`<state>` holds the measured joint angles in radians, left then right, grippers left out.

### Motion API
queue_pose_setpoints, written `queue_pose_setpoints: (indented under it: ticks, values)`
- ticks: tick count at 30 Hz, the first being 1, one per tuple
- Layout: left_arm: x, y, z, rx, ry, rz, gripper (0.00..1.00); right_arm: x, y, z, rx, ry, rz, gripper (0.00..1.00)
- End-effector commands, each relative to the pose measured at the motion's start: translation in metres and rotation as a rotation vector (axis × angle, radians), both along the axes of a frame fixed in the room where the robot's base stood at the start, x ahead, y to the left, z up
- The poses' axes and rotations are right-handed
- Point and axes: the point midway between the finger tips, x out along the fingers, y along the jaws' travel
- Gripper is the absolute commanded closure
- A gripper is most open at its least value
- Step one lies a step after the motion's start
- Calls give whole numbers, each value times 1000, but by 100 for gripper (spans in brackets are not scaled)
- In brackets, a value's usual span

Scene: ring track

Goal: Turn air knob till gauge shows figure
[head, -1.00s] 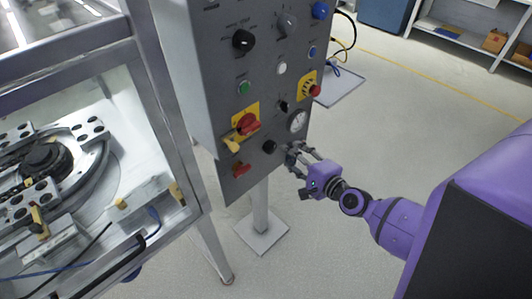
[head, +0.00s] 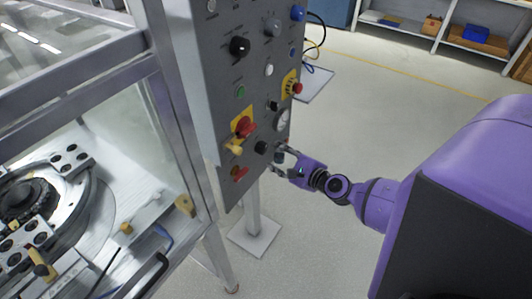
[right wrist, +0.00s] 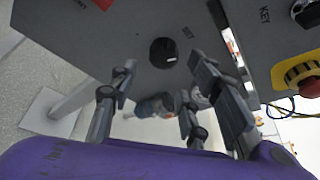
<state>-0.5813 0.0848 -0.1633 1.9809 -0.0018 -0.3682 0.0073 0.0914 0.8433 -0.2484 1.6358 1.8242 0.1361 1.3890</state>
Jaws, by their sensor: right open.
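A grey control panel (head: 222,95) stands upright on a post. A round white-faced gauge (head: 284,120) sits near its right edge; its needle and figures are too small to read. A black knob (head: 261,147) is below and left of the gauge, and also shows in the right wrist view (right wrist: 163,52) with a pale mark on its face. My right gripper (head: 283,157) is open, just right of the knob and below the gauge. In the right wrist view, its spread fingers (right wrist: 165,84) lie short of the knob, with a visible gap. My left gripper is out of view.
A red emergency button on a yellow base (head: 291,86) is above the gauge. A red-and-yellow rotary switch (head: 243,128) is left of the knob. A metal-framed machine enclosure (head: 180,120) stands close at the left.

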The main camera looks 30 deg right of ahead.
Motion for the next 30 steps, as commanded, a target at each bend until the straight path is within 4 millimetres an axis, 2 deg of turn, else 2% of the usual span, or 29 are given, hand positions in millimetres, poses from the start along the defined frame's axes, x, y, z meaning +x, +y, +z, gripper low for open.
queue_pose_setpoints:
  ticks: [3,9,14,21,30]
  values:
    - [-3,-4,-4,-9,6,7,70,21,4,-6,1,-1,1,56]
    - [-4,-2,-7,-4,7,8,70,46,7,-15,-1,0,2,56]
    - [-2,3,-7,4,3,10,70,55,8,-17,-1,0,2,56]
    - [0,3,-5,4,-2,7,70,56,8,-17,-2,-1,1,56]
    - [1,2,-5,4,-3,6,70,55,9,-18,-2,1,2,94]
